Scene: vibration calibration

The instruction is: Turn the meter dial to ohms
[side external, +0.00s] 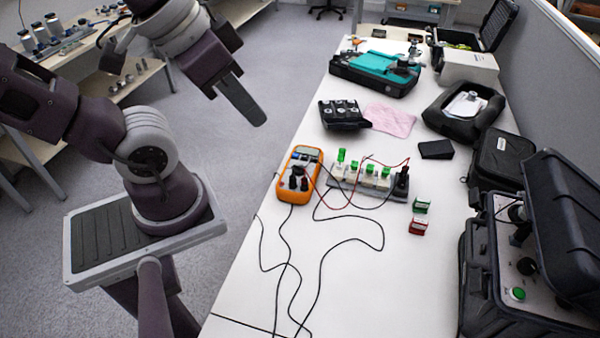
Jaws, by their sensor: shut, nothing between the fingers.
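The meter (301,174) is an orange multimeter lying on the white table near its left edge, with a grey screen at its far end. Its dark dial (297,171) sits at about the middle of its face; the pointer position and markings are too small to read. Dark plugs with leads stand at its near end. My gripper (254,112) hangs over the floor left of the table, up and left of the meter and apart from it. Its fingers are together and hold nothing.
A terminal block with green parts (368,178) stands right of the meter, joined by red and black leads. Black cables trail over the near table (375,285). A black box (343,115) and pink cloth (390,119) lie beyond. An open black case (530,265) stands at right.

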